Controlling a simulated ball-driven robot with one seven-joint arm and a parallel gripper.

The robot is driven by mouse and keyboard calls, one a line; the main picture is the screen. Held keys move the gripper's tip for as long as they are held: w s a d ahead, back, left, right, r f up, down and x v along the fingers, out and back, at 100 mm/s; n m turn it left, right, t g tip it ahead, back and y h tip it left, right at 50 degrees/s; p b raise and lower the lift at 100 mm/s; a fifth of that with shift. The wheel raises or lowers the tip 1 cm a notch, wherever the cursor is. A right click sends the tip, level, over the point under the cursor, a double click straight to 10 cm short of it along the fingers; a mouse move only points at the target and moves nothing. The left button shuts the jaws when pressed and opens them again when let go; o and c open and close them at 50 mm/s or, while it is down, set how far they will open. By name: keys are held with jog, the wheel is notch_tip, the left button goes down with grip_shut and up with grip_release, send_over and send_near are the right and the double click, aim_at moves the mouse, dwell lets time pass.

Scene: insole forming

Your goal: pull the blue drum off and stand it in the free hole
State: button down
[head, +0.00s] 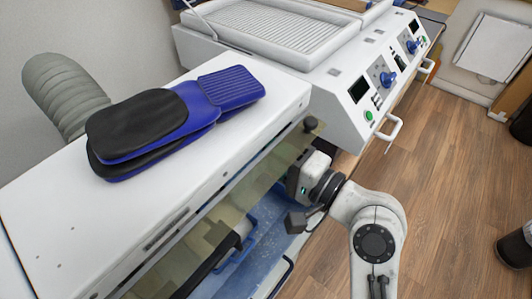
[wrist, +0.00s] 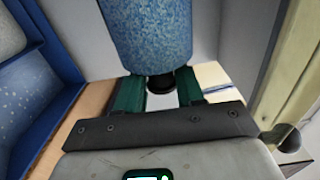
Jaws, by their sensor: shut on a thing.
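The blue drum (wrist: 150,35) is a blue speckled cylinder at the top of the wrist view, with a short black stub (wrist: 160,83) at its near end. My gripper (wrist: 158,88) has its two green fingers on either side of that stub, shut on the drum's end. The drum's far end is out of the picture, so I cannot tell whether it still sits on anything. In the head view my gripper (head: 300,185) is beside the white cabinet, its fingertips hidden. I cannot make out a free hole in either view.
Black-and-blue insoles (head: 150,125) lie on the white cabinet top (head: 50,200). A clear cover and a blue speckled surface (head: 270,245) are below its edge. A white machine with knobs (head: 350,100) stands behind. In the wrist view, a blue-framed part (wrist: 40,90) is at left.

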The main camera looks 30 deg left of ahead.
jog(key=shift+d, duration=0.15)
jog(key=s+d+p, duration=0.1)
jog(key=s+d, duration=0.1)
jog(key=d, duration=1.2)
jog(key=shift+d, duration=0.3)
dwell(0.8)
